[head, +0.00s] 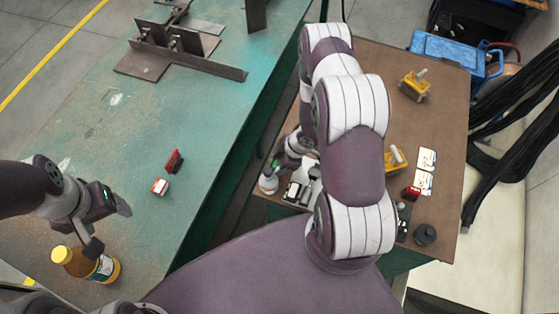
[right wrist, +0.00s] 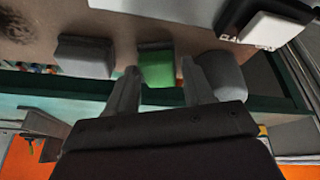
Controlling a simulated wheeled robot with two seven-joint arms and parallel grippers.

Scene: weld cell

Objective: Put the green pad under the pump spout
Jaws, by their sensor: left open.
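The green pad (right wrist: 157,68) is a small green block in the right wrist view, near the edge of a brown surface (right wrist: 190,25). My right gripper (right wrist: 161,72) is open, with one finger on either side of the pad in the picture. A gap shows beside the right finger; contact on the left is unclear. I cannot identify the pump spout for certain. My left gripper (head: 108,227) is open above the green table, close to a yellow-capped bottle (head: 88,264).
In the right wrist view a grey block (right wrist: 85,56) and a grey rounded piece (right wrist: 221,75) flank the pad.

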